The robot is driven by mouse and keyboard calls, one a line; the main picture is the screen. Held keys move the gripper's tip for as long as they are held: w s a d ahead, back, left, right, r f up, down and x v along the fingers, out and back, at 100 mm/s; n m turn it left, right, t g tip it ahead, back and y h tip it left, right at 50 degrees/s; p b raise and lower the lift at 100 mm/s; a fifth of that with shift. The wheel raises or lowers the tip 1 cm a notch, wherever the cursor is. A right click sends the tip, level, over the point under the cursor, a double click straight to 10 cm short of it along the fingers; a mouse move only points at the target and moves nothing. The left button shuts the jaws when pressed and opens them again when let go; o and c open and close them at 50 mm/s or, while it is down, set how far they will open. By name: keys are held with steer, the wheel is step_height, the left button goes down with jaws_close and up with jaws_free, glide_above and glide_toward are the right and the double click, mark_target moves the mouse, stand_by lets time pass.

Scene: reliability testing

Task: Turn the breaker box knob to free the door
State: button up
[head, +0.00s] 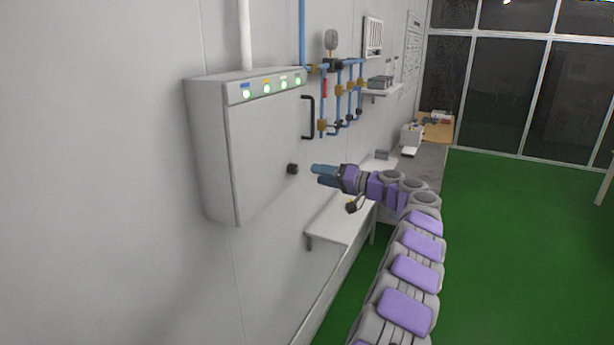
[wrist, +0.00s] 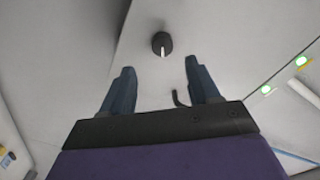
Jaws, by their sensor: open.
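The grey breaker box (head: 211,150) is mounted on the wall at the left in the head view, with its door (head: 263,155) closed. A small black knob (head: 292,169) sits on the door near its right edge, below a black handle (head: 308,118). My gripper (head: 318,176) is open and empty, just right of the knob and apart from it. In the wrist view the knob (wrist: 161,44) has a white mark and lies ahead of my gripper (wrist: 158,80), roughly centred beyond the two blue fingertips. The handle (wrist: 181,98) shows partly between the fingers.
Green lights (head: 284,81) line the box's top strip. Blue pipes with a gauge (head: 331,40) are on the wall beyond the box. A white bench (head: 341,218) stands below my gripper. The green floor (head: 520,230) at the right is open.

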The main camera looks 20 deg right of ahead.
steer(key=v, duration=1)
steer(key=shift+d+b, duration=0.15)
steer(key=shift+b, duration=0.2)
steer(key=shift+w, duration=0.1)
